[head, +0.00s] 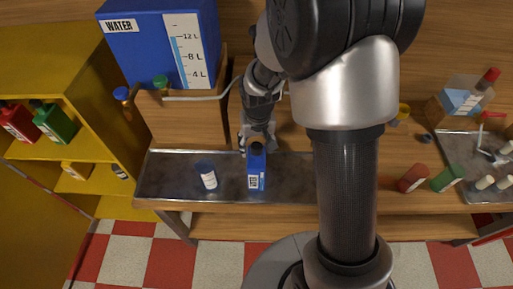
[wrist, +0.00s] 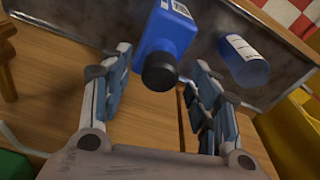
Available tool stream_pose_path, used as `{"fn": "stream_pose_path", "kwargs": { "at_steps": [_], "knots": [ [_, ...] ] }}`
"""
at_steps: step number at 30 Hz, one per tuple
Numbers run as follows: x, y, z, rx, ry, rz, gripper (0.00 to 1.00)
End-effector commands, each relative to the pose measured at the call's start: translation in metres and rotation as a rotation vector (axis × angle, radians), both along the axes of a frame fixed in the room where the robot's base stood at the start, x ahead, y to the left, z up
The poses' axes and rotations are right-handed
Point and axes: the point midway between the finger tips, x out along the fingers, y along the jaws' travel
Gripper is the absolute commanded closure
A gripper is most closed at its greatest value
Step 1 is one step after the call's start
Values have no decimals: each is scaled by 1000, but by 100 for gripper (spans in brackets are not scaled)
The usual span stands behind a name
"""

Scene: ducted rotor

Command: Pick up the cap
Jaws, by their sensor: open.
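The black cap (head: 256,148) sits on top of a blue rectangular bottle (head: 257,172) with a white label. The bottle stands on the grey metal tray. In the wrist view the cap (wrist: 159,73) faces my camera, with the blue bottle (wrist: 167,35) behind it. My gripper (head: 257,138) is open and just behind the cap in the head view. In the wrist view my gripper (wrist: 160,64) has a finger on each side of the cap, with gaps visible on both sides. Whether the cap lies fully between the fingertips in depth I cannot tell.
A rounder blue bottle (head: 207,177) stands left of the capped one on the tray (head: 165,178). A wooden block (head: 185,122) and a large blue WATER container (head: 160,45) stand behind. A yellow shelf (head: 60,90) is at left. Red (head: 412,178) and green (head: 446,178) bottles lie at right.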

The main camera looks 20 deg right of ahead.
Motion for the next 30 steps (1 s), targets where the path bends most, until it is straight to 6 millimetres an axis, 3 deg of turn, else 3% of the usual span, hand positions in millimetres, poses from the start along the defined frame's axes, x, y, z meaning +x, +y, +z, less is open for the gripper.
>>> {"fn": "stream_pose_path", "kwargs": {
  "at_steps": [15, 25, 30],
  "knots": [
    [0, 0, 0, 0, 0, 0, 77],
    [0, 0, 1, 0, 0, 0, 78],
    [0, 0, 10, 0, -1, 0, 78]
  ]
}}
